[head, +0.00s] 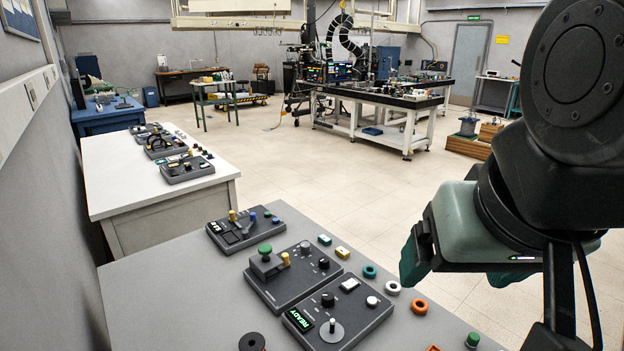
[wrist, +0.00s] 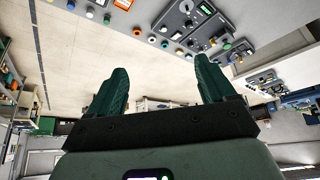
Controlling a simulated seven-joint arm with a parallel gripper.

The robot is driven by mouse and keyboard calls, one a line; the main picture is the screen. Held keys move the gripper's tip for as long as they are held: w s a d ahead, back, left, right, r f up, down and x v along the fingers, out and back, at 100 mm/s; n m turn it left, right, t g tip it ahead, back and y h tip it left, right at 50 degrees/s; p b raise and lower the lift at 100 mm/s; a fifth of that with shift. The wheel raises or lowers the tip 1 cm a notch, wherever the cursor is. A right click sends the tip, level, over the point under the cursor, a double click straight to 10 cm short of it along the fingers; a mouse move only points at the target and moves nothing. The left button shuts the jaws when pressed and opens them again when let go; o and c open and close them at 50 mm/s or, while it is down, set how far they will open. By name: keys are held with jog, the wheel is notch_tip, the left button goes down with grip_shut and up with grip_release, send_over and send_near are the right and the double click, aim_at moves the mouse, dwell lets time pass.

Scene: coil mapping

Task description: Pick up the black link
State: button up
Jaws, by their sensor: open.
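A dark round piece with a hole in its middle (head: 252,342) lies on the near grey table, at the bottom edge of the head view and partly cut off. It is the only loose black piece I can make out; I cannot tell for certain that it is the black link. My gripper (head: 462,272) hangs in the air to the right of the table, well apart from that piece. In the wrist view its two green fingers (wrist: 160,66) are spread, with nothing between them. I cannot pick out the black piece in the wrist view.
The near table (head: 160,290) carries dark control boxes, one with a lit READY screen (head: 305,318). Along its right side lie a teal ring (head: 369,271), a white ring (head: 393,288) and an orange ring (head: 419,306). A green knob (head: 472,340) is near the front. The table's left part is bare.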

jog(key=w+a+f+m, duration=0.1)
jog(key=w+a+f, duration=0.3)
jog(key=w, duration=0.5)
jog(key=w+a+f+m+y, duration=0.25)
jog(key=w+a+f, duration=0.35)
jog(key=a, duration=0.4)
jog(key=w+a+f+m+y, duration=0.2)
jog(key=w+a+f+y, duration=0.1)
jog(key=a+f, duration=0.65)
jog(key=s+a+f+m+y, duration=0.45)
jog(key=a+f+m, duration=0.35)
jog(key=a+f, duration=0.45)
jog(key=s+a+f+m+t, duration=0.1)
jog(key=s+f+m, duration=0.2)
jog(key=s+m, duration=0.1)
jog(key=s+a+f+m+t+h, duration=0.1)
jog(key=s+f+m+t, duration=0.1)
jog(key=m, duration=0.4)
jog(key=s+a+f+m+t, duration=0.1)
jog(key=s+f+m, duration=0.2)
jog(key=s+m, duration=0.2)
jog(key=shift+s+a+f+t+h, duration=0.3)
jog(key=shift+s+a+f+h, duration=0.1)
jog(key=shift+s, duration=0.25)
jog(key=x, duration=0.5)
jog(key=shift+w, duration=0.1)
jog(key=shift+x, duration=2.75)
jog(key=shift+w+d+r, duration=0.15)
jog(key=shift+w+d, duration=0.05)
